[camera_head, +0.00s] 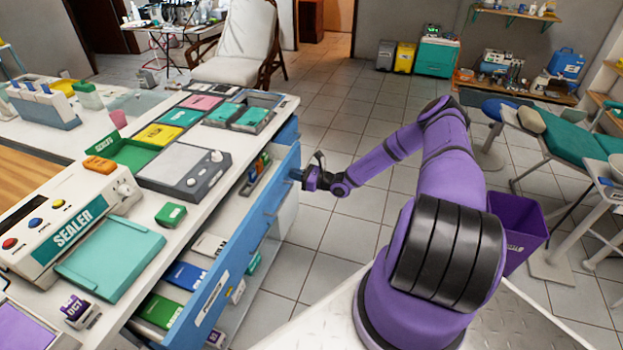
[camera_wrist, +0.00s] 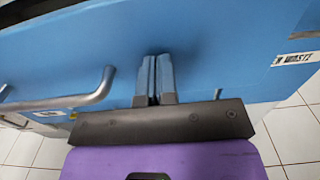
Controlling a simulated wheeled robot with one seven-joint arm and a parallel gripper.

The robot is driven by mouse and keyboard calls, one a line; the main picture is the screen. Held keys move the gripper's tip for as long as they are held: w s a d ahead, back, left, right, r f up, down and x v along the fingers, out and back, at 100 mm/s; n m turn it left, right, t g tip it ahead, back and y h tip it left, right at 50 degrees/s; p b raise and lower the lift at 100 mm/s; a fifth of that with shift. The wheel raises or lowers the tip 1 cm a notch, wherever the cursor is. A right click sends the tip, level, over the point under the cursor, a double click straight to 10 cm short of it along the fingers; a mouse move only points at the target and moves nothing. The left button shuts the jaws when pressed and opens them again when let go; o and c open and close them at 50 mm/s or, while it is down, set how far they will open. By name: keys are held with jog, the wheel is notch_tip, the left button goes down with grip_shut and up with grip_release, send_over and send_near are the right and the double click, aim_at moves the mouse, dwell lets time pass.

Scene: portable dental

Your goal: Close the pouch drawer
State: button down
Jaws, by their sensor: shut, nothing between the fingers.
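A long blue-fronted drawer (camera_head: 252,228) stands pulled out from the white-topped counter, with colored packets inside. I take it for the pouch drawer; its front label is too small to read. My gripper (camera_head: 299,173) is at the far end of this drawer's front, on the outer side. In the wrist view my gripper (camera_wrist: 155,62) has its two fingers together, empty, pointing at the blue drawer front (camera_wrist: 215,45). The fingertips touch or nearly touch it; I cannot tell which. A metal bar handle (camera_wrist: 75,101) is left of the fingers.
The counter (camera_head: 237,181) carries a sealer (camera_head: 62,225), a scale (camera_head: 184,170) and trays. More packets show below the open drawer's front. A purple bin (camera_head: 518,225) stands right of my arm. Tiled floor is clear beyond the gripper.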

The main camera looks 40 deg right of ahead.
aim_at(261, 165)
jog(key=x, duration=1.1)
jog(key=shift+w+a, duration=0.1)
jog(key=shift+a, duration=0.05)
jog(key=shift+w+a+r, duration=0.15)
jog(key=shift+w+a, duration=0.1)
jog(key=shift+w, duration=0.1)
jog(key=shift+r, duration=0.1)
